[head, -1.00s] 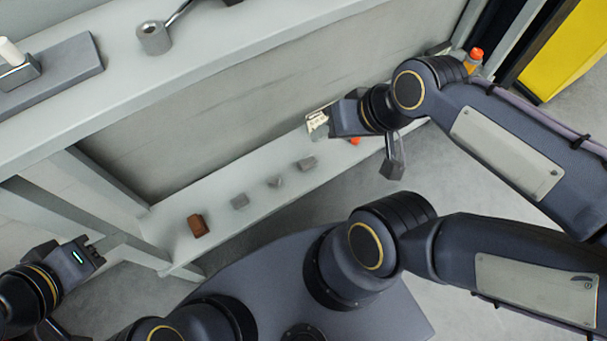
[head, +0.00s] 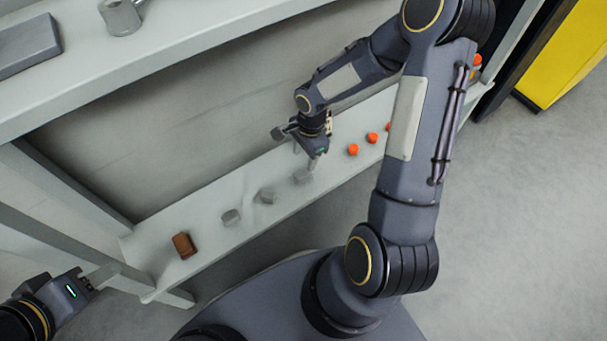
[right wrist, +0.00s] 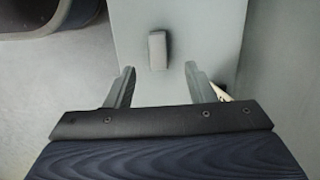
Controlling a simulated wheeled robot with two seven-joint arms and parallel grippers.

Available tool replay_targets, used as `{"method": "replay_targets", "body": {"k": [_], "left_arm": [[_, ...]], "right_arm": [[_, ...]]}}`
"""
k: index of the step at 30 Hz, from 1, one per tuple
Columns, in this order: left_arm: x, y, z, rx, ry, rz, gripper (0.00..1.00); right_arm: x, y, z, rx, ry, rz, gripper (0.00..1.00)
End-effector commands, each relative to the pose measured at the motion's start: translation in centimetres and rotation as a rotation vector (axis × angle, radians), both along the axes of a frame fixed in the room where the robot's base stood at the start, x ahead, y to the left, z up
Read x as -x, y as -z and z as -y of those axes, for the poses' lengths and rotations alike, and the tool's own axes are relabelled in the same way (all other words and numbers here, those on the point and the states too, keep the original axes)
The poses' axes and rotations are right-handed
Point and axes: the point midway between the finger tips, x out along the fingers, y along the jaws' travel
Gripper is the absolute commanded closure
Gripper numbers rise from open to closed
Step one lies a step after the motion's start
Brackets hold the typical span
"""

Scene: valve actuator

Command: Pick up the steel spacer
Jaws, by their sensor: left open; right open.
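Several small grey metal-looking pieces sit on the low shelf in the head view: one at the left (head: 231,217), one in the middle (head: 267,195) and one at the right (head: 304,177). I cannot tell which is the steel spacer. My right gripper (head: 298,150) is open over the shelf, close to the right-hand piece and partly over it. In the right wrist view a grey oblong block (right wrist: 157,50) lies just beyond the open, empty fingers (right wrist: 159,70), roughly centred between them. My left gripper (head: 86,283) is open and empty at the lower left, away from the shelf pieces.
A brown block (head: 184,245) sits at the shelf's left end. Several orange pieces (head: 353,150) stand to the right of my right gripper. The upper worktop (head: 190,62) overhangs behind, with a grey cylinder (head: 121,17) on it. Posts flank the low shelf (head: 160,232).

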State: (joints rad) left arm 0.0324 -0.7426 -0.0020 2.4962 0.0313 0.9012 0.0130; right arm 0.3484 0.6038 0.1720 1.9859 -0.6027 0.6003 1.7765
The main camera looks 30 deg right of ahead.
Motion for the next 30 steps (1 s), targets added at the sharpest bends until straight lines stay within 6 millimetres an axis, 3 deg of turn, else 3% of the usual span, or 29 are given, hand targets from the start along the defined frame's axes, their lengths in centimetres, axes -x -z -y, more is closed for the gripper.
{"method": "replay_targets", "body": {"k": [18,27,30], "left_arm": [[0.0,4.0,0.0,0.0,0.0,0.0,0.55],[0.0,4.0,0.0,0.0,0.0,0.0,0.55],[0.0,4.0,0.0,0.0,0.0,0.0,0.55]], "right_arm": [[0.3,8.0,-0.3,-0.004,0.016,-0.008,0.51],[0.3,8.2,-0.4,-0.004,0.017,-0.006,0.51],[0.3,8.2,-0.4,-0.004,0.017,-0.006,0.61]]}}
